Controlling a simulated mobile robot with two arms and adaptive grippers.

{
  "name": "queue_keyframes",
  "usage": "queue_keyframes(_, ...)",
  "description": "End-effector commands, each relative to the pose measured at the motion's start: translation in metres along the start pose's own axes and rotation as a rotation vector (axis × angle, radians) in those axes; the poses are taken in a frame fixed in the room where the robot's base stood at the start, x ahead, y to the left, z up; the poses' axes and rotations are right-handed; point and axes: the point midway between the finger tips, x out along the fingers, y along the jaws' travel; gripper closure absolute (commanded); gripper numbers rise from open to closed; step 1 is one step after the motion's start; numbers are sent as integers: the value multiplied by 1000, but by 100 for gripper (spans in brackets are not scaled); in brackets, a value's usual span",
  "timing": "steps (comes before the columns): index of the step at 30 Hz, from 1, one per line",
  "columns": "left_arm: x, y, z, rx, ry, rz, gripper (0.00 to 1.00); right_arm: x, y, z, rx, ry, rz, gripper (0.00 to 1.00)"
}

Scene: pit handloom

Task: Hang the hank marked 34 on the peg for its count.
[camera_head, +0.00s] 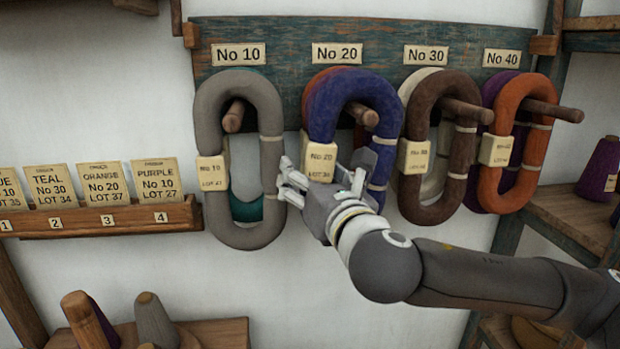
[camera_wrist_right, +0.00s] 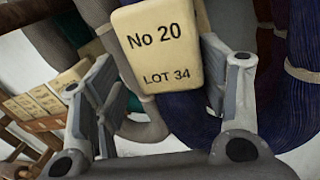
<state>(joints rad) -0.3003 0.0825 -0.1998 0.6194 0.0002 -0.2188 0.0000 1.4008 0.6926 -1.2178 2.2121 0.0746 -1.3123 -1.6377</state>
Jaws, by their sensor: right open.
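The dark blue hank (camera_head: 385,110) hangs on the No 20 peg (camera_head: 364,115), in front of an orange-red hank. Its cream tag (camera_head: 320,158) reads No 20, LOT 34, clearly so in the wrist view (camera_wrist_right: 157,45). My right gripper (camera_head: 323,180) is open just below the tag. In the wrist view its fingers stand apart on either side of the tag's lower part. I cannot tell whether they touch it. The hank's lower front is partly hidden behind my gripper. My left gripper is not in view.
Grey and teal hanks (camera_head: 208,110) hang at No 10, brown and cream (camera_head: 420,195) at No 30, orange and purple (camera_head: 510,120) at No 40. A wooden rail (camera_head: 80,224) holds order cards at left. Yarn cones (camera_head: 155,320) stand below; a shelf (camera_head: 570,215) stands right.

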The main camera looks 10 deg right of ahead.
Motion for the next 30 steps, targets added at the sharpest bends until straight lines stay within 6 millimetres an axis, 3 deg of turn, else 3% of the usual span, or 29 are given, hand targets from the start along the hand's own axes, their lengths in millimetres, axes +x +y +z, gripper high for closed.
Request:
queue_keyframes(15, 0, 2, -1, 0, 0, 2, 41, -63, 2, -1, 0, 1, 4, 33)
queue_keyframes(20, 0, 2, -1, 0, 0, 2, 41, -72, 2, -4, 13, 7, 4, 33)
queue_keyframes(23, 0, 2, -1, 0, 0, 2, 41, -74, 3, -15, 72, 33, 5, 33)
queue_keyframes(30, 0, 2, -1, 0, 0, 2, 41, -76, 4, -67, 404, 155, -18, 33)
